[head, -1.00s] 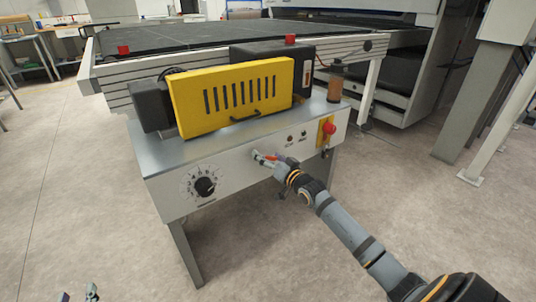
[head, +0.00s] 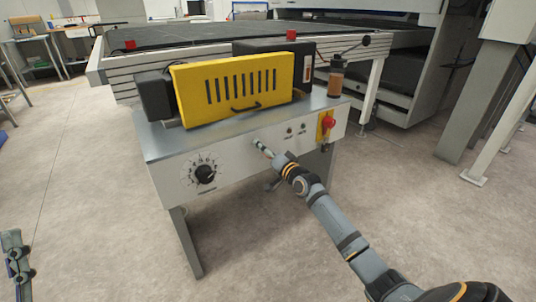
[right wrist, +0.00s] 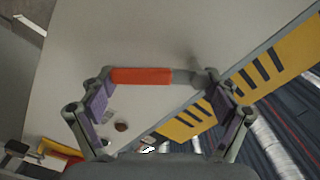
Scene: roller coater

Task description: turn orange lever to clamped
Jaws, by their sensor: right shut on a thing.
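The orange lever (right wrist: 142,76) shows in the right wrist view as an orange sleeve on a grey bar, lying across between the two fingers. My right gripper (right wrist: 158,82) is shut on it, a finger at each end of the bar. In the head view my right gripper (head: 264,150) is at the front panel of the grey machine (head: 235,160); it hides the lever there, and the lever's setting cannot be read. My left gripper (head: 17,255) is at the lower left, away from the machine; its fingers are too unclear to judge.
A black dial (head: 205,174) is left of my right gripper on the panel. A red knob on a yellow plate (head: 326,131) and small buttons are to the right. A yellow slotted guard (head: 220,92) stands above. The floor in front is open.

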